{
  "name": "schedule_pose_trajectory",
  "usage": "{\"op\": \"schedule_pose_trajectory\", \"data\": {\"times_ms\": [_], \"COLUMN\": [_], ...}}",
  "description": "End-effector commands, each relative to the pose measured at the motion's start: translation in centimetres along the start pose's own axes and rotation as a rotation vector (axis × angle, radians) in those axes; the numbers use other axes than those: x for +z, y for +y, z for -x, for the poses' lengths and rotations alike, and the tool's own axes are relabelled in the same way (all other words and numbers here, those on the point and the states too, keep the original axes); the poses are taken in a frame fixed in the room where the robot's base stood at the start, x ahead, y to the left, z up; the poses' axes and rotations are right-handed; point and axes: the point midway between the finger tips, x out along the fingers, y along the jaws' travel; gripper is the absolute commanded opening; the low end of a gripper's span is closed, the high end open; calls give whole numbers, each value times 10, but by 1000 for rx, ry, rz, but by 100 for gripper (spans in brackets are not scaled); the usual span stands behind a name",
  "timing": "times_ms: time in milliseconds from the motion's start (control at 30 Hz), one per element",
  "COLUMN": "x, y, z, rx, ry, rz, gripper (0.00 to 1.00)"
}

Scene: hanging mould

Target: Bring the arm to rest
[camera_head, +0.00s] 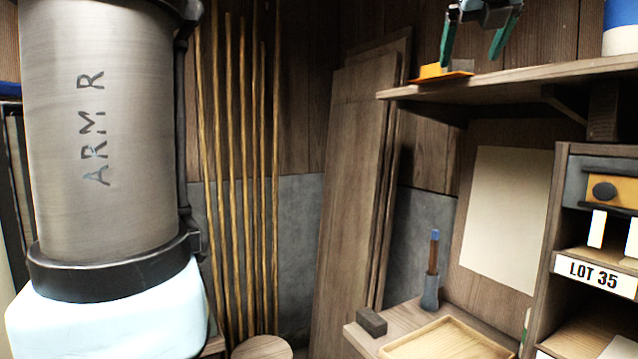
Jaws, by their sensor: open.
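My gripper (470,54) shows at the top right, cut off by the picture's upper edge. Its two teal fingers point down and stand apart, with nothing between them. It is over the wooden shelf (500,82), just to the right of and above a small orange piece (440,71) lying near the shelf's left end. I cannot tell whether the left finger touches the orange piece.
A large grey cylinder marked ARM R (105,140) fills the left, above a pale blue rounded block (110,315). Thin rods (240,180) and boards (352,190) lean at the back. A wooden tray (450,340), dark block (371,321) and LOT 35 rack (560,215) stand lower right.

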Motion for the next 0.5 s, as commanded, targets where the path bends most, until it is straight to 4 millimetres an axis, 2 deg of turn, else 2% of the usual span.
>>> {"op": "schedule_pose_trajectory", "data": {"times_ms": [267,367,467,500], "x": [-54,-84,-126,-146], "y": [46,75,118,138], "z": [-64,-93,-125,-136], "rx": [99,165,273,326], "ry": [128,186,248,269], "rz": [290,464,712,829], "gripper": [92,92,92,92]}}
